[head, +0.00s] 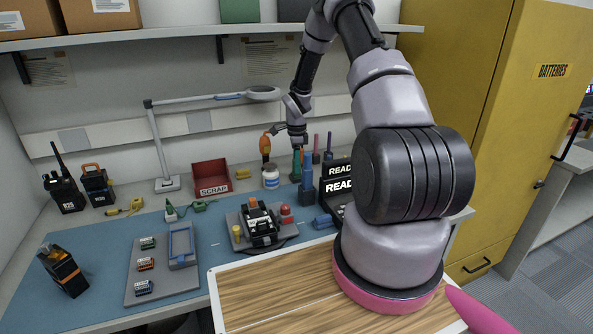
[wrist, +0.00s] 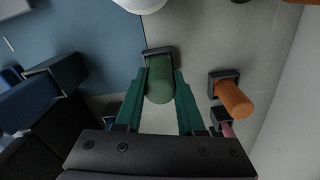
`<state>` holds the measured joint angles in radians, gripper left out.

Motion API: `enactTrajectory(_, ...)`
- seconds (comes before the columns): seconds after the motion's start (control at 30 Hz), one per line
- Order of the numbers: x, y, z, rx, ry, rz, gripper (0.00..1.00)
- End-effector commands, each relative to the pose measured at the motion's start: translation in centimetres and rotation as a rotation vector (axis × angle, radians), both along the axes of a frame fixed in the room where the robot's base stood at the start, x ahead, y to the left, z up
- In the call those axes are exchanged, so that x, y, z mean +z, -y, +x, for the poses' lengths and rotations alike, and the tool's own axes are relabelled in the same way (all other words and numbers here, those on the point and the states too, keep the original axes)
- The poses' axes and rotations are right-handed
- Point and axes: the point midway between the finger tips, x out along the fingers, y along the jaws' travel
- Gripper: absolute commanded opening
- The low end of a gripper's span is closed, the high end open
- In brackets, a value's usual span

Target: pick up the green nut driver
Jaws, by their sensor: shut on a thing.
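The green nut driver (wrist: 159,82) shows in the wrist view as a thick green handle, with a dark square block at its far end. My gripper (wrist: 161,88) is shut on the handle, with one teal finger along each side. In the head view my gripper (head: 297,165) is low over the back of the bench, between the white jar and the blue-handled tool. There the driver is hard to tell from the green fingers. Whether it is clear of the surface I cannot tell.
An orange handle (wrist: 233,99) and a pink one (wrist: 227,129) stand close on the right in the wrist view. A blue tool (head: 307,170) and a white jar (head: 270,177) flank the gripper. A red scrap bin (head: 211,178) stands left. A lamp (head: 263,93) overhangs the bench.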

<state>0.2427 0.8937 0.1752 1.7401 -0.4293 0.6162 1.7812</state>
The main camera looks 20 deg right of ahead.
Motion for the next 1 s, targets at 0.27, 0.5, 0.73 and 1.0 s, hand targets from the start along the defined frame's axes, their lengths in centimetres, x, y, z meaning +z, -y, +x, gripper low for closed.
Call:
enactTrajectory(0.27,0.0,0.0,0.0,0.0,0.0,0.0,0.0)
enactTrajectory(0.5,0.0,0.0,0.0,0.0,0.0,0.0,0.0)
enactTrajectory(0.73,2.2,0.0,0.1,0.0,0.004,-0.002,0.0)
enactTrajectory(1.0,7.6,0.0,0.1,0.0,0.004,-0.002,0.0)
